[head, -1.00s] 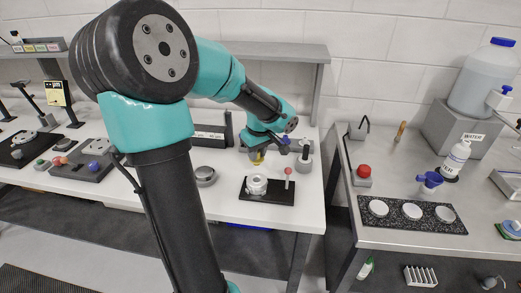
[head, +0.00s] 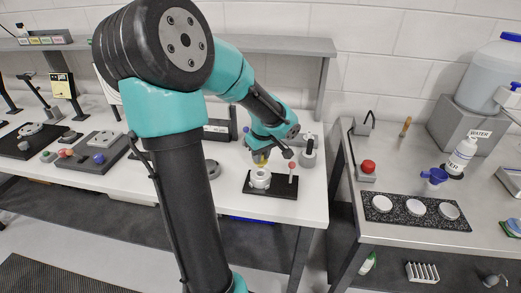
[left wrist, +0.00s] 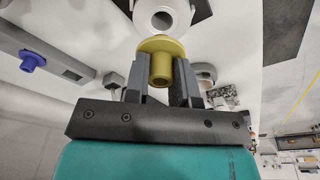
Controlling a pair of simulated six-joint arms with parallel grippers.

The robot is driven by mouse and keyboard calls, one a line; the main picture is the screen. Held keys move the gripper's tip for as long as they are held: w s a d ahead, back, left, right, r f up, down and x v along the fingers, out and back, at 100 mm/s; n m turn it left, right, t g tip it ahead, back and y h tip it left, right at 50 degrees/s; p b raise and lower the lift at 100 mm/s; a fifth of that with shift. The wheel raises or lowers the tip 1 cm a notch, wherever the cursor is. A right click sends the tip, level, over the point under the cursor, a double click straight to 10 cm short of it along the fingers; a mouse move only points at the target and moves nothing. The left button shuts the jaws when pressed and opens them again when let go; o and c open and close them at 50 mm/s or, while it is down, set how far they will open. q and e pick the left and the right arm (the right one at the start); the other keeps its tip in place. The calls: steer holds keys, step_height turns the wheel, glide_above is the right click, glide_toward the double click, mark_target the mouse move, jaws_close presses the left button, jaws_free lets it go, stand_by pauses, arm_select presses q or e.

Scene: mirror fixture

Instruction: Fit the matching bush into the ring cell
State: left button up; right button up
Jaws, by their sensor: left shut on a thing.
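My left gripper (head: 261,157) is shut on a yellow flanged bush (left wrist: 160,66), which shows only as a small yellow patch in the head view (head: 259,160). The bush has a wide flange and a hollow stub between the fingers in the left wrist view. A white ring cell (head: 260,179) stands on a black base plate (head: 281,189) beside a pink-topped post (head: 292,168). In the head view the bush is just above the ring. The ring's dark bore (left wrist: 162,19) shows beyond the flange in the wrist view. I cannot tell whether they touch.
Grey cylindrical fixtures (head: 308,155) stand close right of the gripper. A grey tray (head: 84,176) with coloured knobs lies at the left. A shelf (head: 285,47) runs along the wall behind. A separate bench with a water jug (head: 492,72) is at the right.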

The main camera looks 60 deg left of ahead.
mark_target(261, 167)
arm_select(q)
steer(key=shift+f, duration=1.35)
steer(key=shift+f, duration=1.35)
stand_by(0.6)
steer(key=o, duration=1)
step_height(261, 167, up, 17)
steer(key=d, duration=0.2)
steer(key=shift+d, duration=0.3)
steer(key=shift+w, duration=0.1)
